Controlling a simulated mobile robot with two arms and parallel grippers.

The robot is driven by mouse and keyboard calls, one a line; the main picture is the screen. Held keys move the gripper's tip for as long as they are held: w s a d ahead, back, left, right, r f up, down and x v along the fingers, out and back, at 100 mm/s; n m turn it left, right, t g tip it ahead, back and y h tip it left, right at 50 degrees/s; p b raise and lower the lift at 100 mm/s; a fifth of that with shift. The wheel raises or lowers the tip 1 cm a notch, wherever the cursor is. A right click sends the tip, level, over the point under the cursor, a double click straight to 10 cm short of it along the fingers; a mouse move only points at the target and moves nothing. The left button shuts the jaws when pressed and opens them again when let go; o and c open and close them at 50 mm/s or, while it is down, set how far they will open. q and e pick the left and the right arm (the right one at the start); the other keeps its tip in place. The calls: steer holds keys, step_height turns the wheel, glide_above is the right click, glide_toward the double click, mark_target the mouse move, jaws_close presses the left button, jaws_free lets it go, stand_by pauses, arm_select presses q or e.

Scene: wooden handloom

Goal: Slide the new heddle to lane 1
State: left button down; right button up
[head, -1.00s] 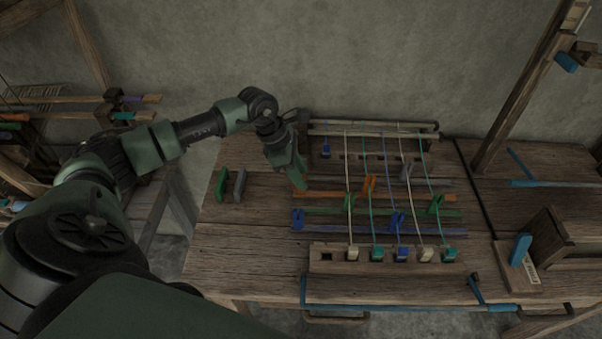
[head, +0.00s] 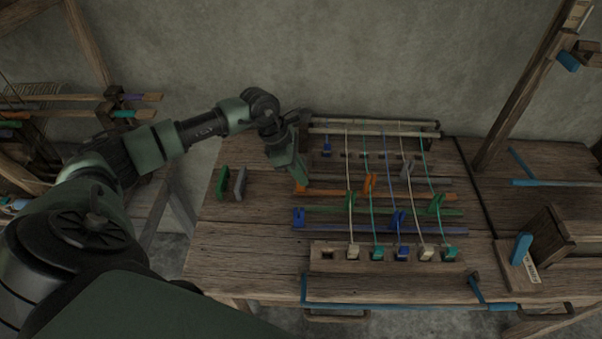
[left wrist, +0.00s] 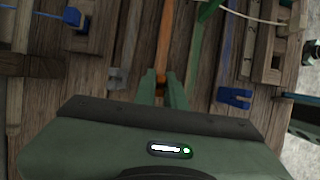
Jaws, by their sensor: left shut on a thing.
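My left gripper (head: 301,184) is at the left end of the orange bar (head: 335,195). In the left wrist view its fingers (left wrist: 160,88) are shut on a small orange piece, the heddle (left wrist: 160,77), mostly hidden between them. The orange bar (left wrist: 164,40) runs away from the fingertips. Another orange heddle (head: 369,184) is farther right on that bar, beside the teal thread. The leftmost pale thread (head: 349,180) crosses the bars between the gripper and that heddle.
A blue heddle (head: 298,217) is at the left end of the blue bar, close in front of the gripper. It also shows in the left wrist view (left wrist: 235,97). Green (head: 222,182) and grey (head: 240,182) pieces stand at left. The front left tabletop is clear.

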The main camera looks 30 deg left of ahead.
steer(key=shift+s+d, duration=0.15)
steer(key=shift+d, duration=0.2)
stand_by(0.6)
